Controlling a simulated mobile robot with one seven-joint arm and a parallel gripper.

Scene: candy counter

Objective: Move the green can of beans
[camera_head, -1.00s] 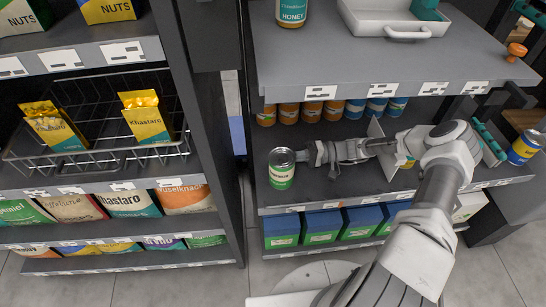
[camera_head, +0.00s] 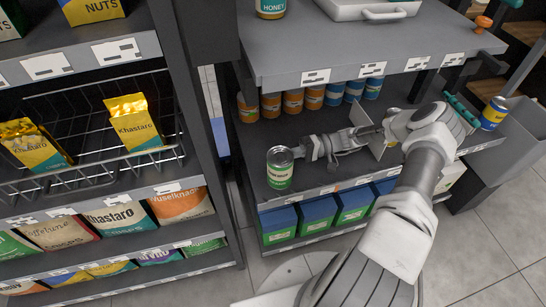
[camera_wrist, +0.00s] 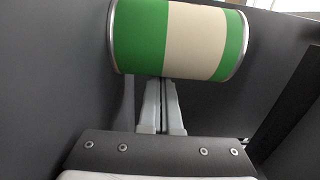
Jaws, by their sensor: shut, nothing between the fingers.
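The green can of beans (camera_head: 280,168) stands upright near the left end of the middle shelf, with a silver lid and a green and cream label. In the wrist view the can (camera_wrist: 178,38) fills the top of the picture, lying crosswise there. My gripper (camera_head: 298,151) is just right of the can in the head view, pointing at its side. In the wrist view its two fingers (camera_wrist: 162,84) are together, with nothing between them. The tips meet the can's edge in the picture; whether they touch it is unclear.
Orange and blue cans (camera_head: 292,101) stand in a row at the back of this shelf. A divider (camera_head: 372,138) stands right of my gripper. A grey shelf (camera_head: 375,45) hangs above. Blue and green boxes (camera_head: 318,216) fill the shelf below. Front shelf space between is clear.

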